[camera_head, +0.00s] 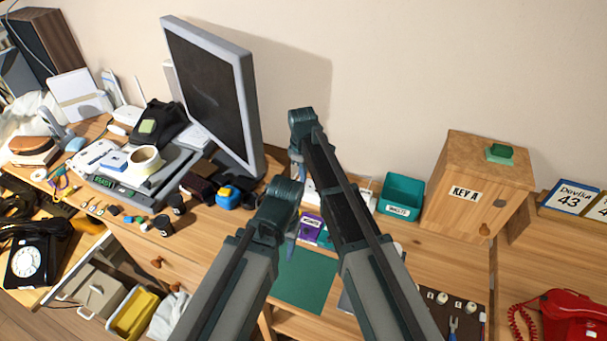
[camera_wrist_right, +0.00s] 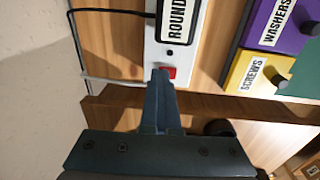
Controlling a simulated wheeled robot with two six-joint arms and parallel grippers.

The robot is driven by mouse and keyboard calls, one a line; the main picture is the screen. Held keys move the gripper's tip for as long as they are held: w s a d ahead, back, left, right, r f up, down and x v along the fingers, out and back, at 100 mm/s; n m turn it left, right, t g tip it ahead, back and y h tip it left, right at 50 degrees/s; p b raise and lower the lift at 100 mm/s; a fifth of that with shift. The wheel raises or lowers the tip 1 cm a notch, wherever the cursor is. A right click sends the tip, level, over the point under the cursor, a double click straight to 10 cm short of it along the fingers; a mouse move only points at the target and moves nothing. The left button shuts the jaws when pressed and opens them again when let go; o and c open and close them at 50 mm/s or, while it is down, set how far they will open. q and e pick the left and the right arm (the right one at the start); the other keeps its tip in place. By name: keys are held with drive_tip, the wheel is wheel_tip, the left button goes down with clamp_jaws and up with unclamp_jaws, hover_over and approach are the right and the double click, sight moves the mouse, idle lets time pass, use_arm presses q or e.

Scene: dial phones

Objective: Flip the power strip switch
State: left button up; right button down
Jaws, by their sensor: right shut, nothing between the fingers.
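The white power strip (camera_wrist_right: 153,53) is in the right wrist view, with a black piece labelled "ROUND" on it and a small dark hole below that. Its red switch (camera_wrist_right: 170,73) sits near the strip's lower end. My right gripper (camera_wrist_right: 161,74) is shut and empty, its fingertips at the red switch and covering its left part. Whether they touch or press it I cannot tell. In the head view my right gripper (camera_head: 297,172) points down behind the desk items, and the switch is hidden. My left gripper (camera_head: 291,246) hangs nearer; its jaws do not show clearly.
A monitor (camera_head: 215,80) stands left of the grippers. A teal bin (camera_head: 402,190) and a wooden "KEY A" box (camera_head: 470,190) stand to the right. Purple (camera_wrist_right: 285,25) and yellow (camera_wrist_right: 255,75) labelled drawers lie right of the strip. A green mat (camera_head: 305,280) is clear.

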use_arm(q)
drive_tip(key=shift+f, duration=0.3)
use_arm(e)
drive_tip(key=shift+s+a+f, duration=0.1)
drive_tip(key=shift+s+f, duration=0.05)
drive_tip(key=shift+s, duration=0.3)
drive_tip(key=shift+s+a+f, duration=0.1)
drive_tip(key=shift+s+f, duration=0.05)
drive_tip(key=shift+s, duration=0.3)
use_arm(q)
drive_tip(key=shift+r, duration=0.15)
use_arm(e)
drive_tip(key=shift+r, duration=0.1)
use_arm(q)
drive_tip(key=shift+w+d+r+p, duration=0.1)
drive_tip(key=shift+w+r+p, duration=0.3)
drive_tip(key=shift+p, duration=0.45)
use_arm(e)
drive_tip(key=shift+w+r, duration=0.25)
drive_tip(key=shift+r, duration=0.15)
use_arm(q)
wheel_tip(320, 180, up, 14)
drive_tip(key=p, duration=1.3)
drive_tip(key=shift+d+f, duration=0.15)
drive_tip(key=shift+d, duration=0.05)
use_arm(e)
wheel_tip(320, 180, up, 14)
drive_tip(key=w, duration=0.1)
drive_tip(key=shift+w+d+f, duration=0.2)
